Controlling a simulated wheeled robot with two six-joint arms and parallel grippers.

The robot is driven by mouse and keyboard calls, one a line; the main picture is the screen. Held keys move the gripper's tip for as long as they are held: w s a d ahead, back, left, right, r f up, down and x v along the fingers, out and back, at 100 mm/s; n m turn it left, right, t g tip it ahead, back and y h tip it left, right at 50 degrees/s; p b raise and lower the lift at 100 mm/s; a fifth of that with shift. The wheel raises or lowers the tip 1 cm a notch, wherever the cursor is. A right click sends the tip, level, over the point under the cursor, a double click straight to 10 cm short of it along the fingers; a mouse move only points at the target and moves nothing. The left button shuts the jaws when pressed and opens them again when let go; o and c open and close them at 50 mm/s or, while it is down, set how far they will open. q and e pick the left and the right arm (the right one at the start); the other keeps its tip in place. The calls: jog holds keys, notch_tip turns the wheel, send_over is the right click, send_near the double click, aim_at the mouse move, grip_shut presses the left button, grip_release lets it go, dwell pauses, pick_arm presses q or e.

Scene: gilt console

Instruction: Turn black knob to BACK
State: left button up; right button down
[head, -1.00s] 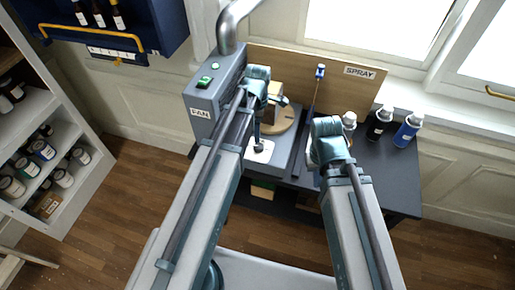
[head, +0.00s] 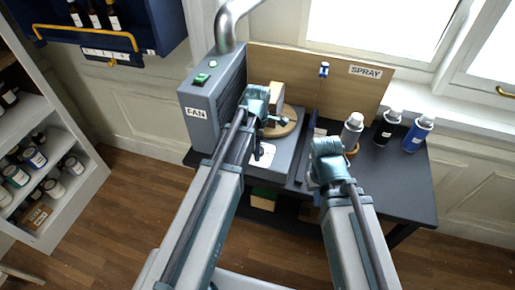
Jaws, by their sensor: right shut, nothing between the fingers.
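A white plate (head: 265,154) lies on the grey base of the machine, with small dark marks on it. A dark piece stands at its left edge, partly behind my left arm; I cannot tell whether it is the black knob, and no BACK label can be read. My left gripper (head: 264,112) is above and behind the plate, in front of the wooden block (head: 279,95); its fingers are too small and covered to judge.
The grey FAN box (head: 209,100) with green buttons stands left of a round wooden turntable (head: 293,125). A SPRAY board (head: 345,88) stands behind. A black bottle (head: 385,132) and a blue bottle (head: 415,138) stand right. The black tabletop (head: 395,180) is clear at front right.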

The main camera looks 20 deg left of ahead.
pick_arm(q)
grip_shut()
